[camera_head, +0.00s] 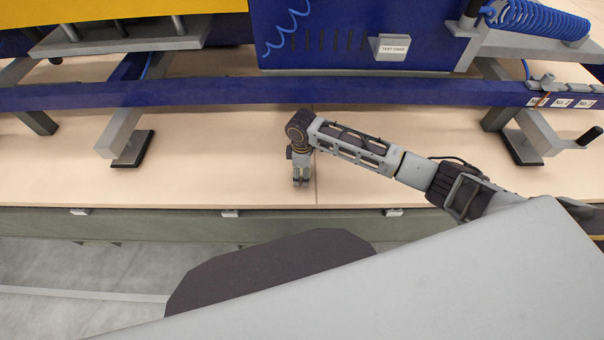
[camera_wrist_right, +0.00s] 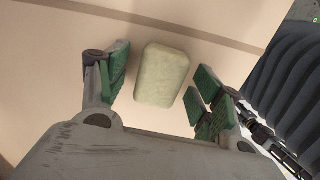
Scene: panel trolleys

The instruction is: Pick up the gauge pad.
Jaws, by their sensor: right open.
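A pale green, rounded block, which looks like the gauge pad (camera_wrist_right: 162,74), lies on the beige bench top in the right wrist view. My right gripper (camera_wrist_right: 160,84) is open, with one green-padded finger on each side of the block and a visible gap at both sides. In the head view my right gripper (camera_head: 301,180) points down near the bench's front edge. The block is not visible there, seemingly hidden by the gripper. My left gripper is not in view.
A blue rail (camera_head: 240,95) runs across the bench (camera_head: 390,185) behind my right arm, on grey feet. A blue panel with a white "TEST CARD" label (camera_head: 391,46) and a coiled blue hose (camera_head: 540,20) stand at the back. The bench around the gripper is clear.

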